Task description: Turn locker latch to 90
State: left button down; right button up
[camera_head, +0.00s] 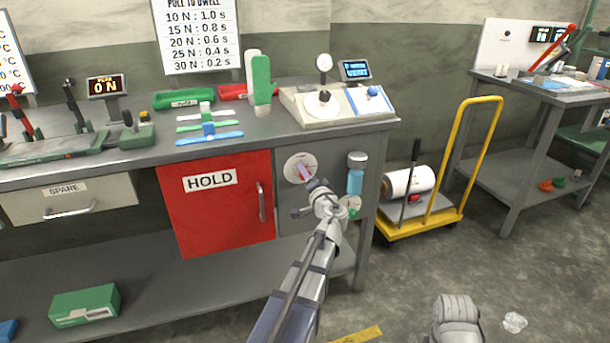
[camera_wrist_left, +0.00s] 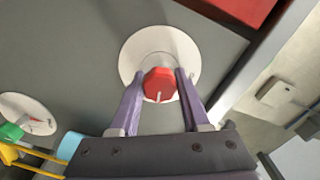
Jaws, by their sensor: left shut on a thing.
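In the wrist view the line points toward the bottom of the picture. The white plate (camera_head: 292,162) also shows in the head view, on the grey cabinet front right of the red HOLD door. My left gripper (camera_wrist_left: 161,80) has its two purple fingers on either side of the knob, shut on it. In the head view, my left gripper (camera_head: 304,173) hides most of the knob.
The red HOLD door (camera_head: 215,210) is left of the dial. A blue bottle (camera_head: 355,180) and a smaller dial (camera_head: 349,208) are close on the right. The workbench top (camera_head: 265,128) overhangs above. A yellow trolley (camera_head: 455,215) stands further right. The floor ahead is mostly clear.

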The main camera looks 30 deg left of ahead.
pick_arm(q)
jog(key=shift+m, duration=1.6)
jog(key=shift+c, duration=1.9)
grip_release()
jog(key=v, duration=0.8)
jog(key=shift+a, duration=0.1)
